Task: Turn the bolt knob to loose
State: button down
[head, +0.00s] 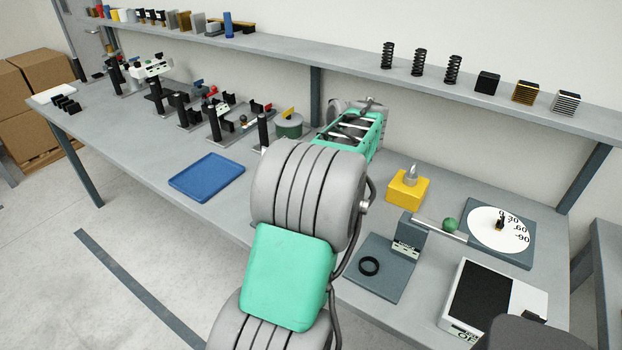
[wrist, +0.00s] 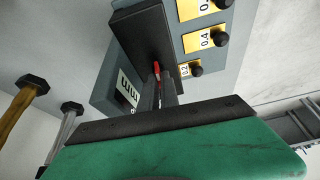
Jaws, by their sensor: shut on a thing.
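In the wrist view, my gripper (wrist: 158,88) is shut on a small red part (wrist: 156,68), which I take to be the bolt knob. Only its red tip shows between the dark fingers, so its turn setting cannot be read. It sits by a dark block (wrist: 142,38) on a grey fixture. A small white label (wrist: 128,92) with black marks is left of the fingers. In the head view, my green and grey arm covers the fingertips and the knob.
In the wrist view, yellow labels such as 0.4 (wrist: 206,40) sit beside black knobs (wrist: 196,70) on the right. Dark hex-headed bolts (wrist: 33,84) stand left. In the head view, a blue tray (head: 207,177) and yellow block (head: 407,187) flank my arm. A shelf (head: 440,86) runs behind.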

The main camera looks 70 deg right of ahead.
jog(key=shift+n, duration=0.5)
jog(key=c, duration=1.6)
grip_release()
jog(key=p+v, duration=0.1)
jog(key=v, duration=0.6)
jog(key=shift+s+r+p, duration=0.3)
jog(key=shift+r, duration=0.05)
jog(key=shift+w, duration=0.1)
